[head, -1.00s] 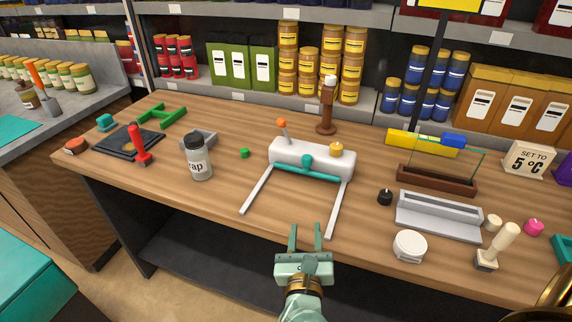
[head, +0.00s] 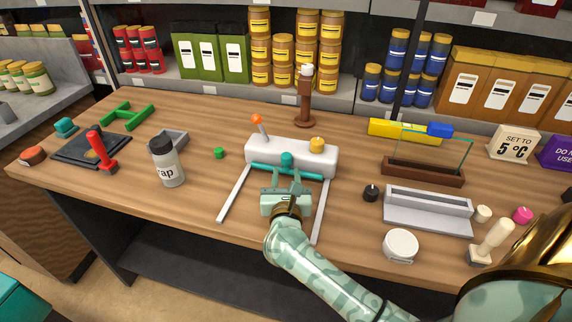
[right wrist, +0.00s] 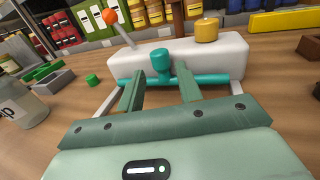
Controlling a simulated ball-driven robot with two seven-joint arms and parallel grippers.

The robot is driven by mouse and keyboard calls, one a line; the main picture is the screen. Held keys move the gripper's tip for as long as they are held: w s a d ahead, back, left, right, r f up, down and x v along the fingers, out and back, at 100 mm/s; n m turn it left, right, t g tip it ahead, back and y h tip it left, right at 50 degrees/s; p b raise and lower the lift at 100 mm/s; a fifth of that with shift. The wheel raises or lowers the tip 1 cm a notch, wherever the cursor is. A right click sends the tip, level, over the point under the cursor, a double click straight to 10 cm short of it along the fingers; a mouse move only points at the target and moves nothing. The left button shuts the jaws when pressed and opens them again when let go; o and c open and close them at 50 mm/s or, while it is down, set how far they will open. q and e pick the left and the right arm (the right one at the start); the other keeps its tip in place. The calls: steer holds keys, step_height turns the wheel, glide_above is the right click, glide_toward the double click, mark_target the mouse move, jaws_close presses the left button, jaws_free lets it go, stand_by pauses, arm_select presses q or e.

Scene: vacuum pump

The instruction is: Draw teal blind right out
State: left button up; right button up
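The vacuum pump is a white block (head: 262,153) with two pale rails (head: 234,192) reaching toward the front edge. A teal bar, the blind (head: 256,166), lies along the block's front face, with a round teal knob (head: 287,158) near its middle. An orange-tipped lever (head: 258,122) and a yellow cap (head: 317,145) stand on the block. My right gripper (head: 286,178) is between the rails, just in front of the bar. In the right wrist view its fingers (right wrist: 161,90) are apart and empty, with the knob (right wrist: 161,60) ahead between them. My left gripper is not in view.
A black knob (head: 370,193), a grey trough (head: 428,211) and a white round tub (head: 400,245) lie to the right. A brown post (head: 304,100) stands behind.

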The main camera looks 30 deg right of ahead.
mark_target(286, 161)
steer(key=x, duration=0.4)
steer(key=shift+w+d, duration=0.15)
steer(key=shift+w, duration=0.1)
